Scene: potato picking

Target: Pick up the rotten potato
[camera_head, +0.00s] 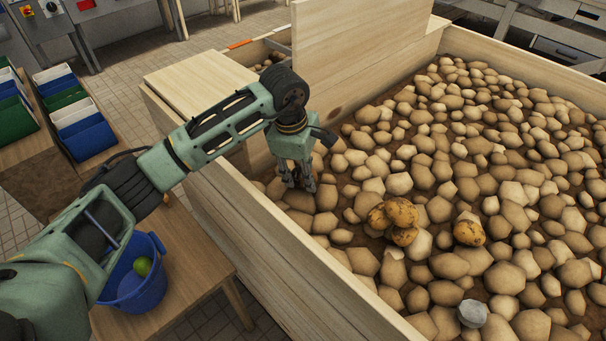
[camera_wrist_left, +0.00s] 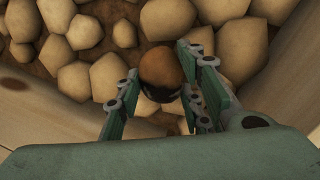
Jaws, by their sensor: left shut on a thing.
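My left gripper (camera_head: 298,184) reaches down into the wooden bin near its left wall, just above the potatoes. In the left wrist view, the left gripper (camera_wrist_left: 157,100) is shut on a rounded potato with an orange-brown top and a blackish underside, the rotten potato (camera_wrist_left: 160,68). It is darker than the pale tan potatoes around it. The fingers hide part of it, and I cannot make it out in the head view. My right gripper is not in view.
The bin (camera_head: 262,232) is full of tan potatoes (camera_head: 510,215). Several speckled yellow potatoes (camera_head: 400,212) and a grey stone (camera_head: 472,313) lie among them. A tall wooden panel (camera_head: 350,45) stands behind my gripper. A blue bucket (camera_head: 140,287) with a green object stands outside, left of the bin.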

